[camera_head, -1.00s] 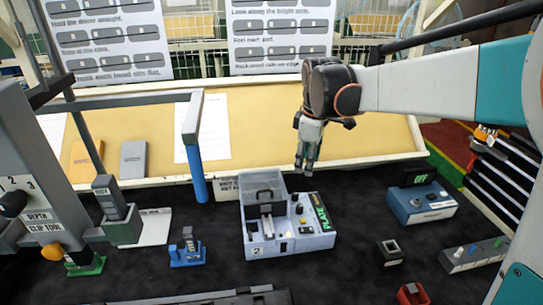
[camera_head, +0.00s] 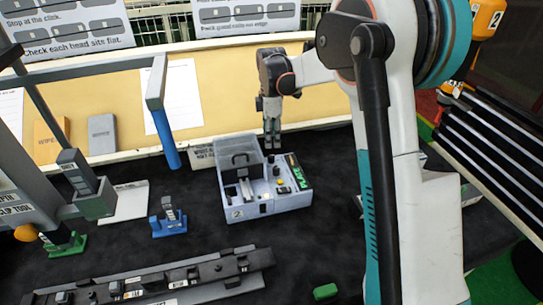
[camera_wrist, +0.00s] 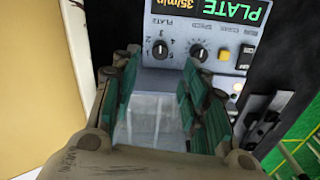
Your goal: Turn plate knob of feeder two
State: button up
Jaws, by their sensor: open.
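Feeder two (camera_head: 240,207) is a pale blue-grey box marked 2, with a clear lidded bin and a control panel with a green PLATE display (camera_head: 296,172). My gripper (camera_head: 272,145) points down at the panel's far end. In the wrist view, the plate knob (camera_wrist: 160,50) is a small dark dial under the PLATE label, just beyond and between my open fingertips (camera_wrist: 160,78). The speed knob (camera_wrist: 198,51) sits to its right, close to the right finger. A yellow button (camera_wrist: 226,54) is farther right. I cannot tell whether the fingers touch the panel.
A small blue fixture (camera_head: 170,222) and a long dark rail (camera_head: 180,280) lie on the black mat. A green block (camera_head: 325,291) is at the front. My arm hides the mat's right side.

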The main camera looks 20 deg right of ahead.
aim_at(272, 156)
notch_tip(272, 156, down, 8)
jog(key=shift+f+b, duration=0.1)
jog(key=shift+b, duration=0.75)
grip_shut()
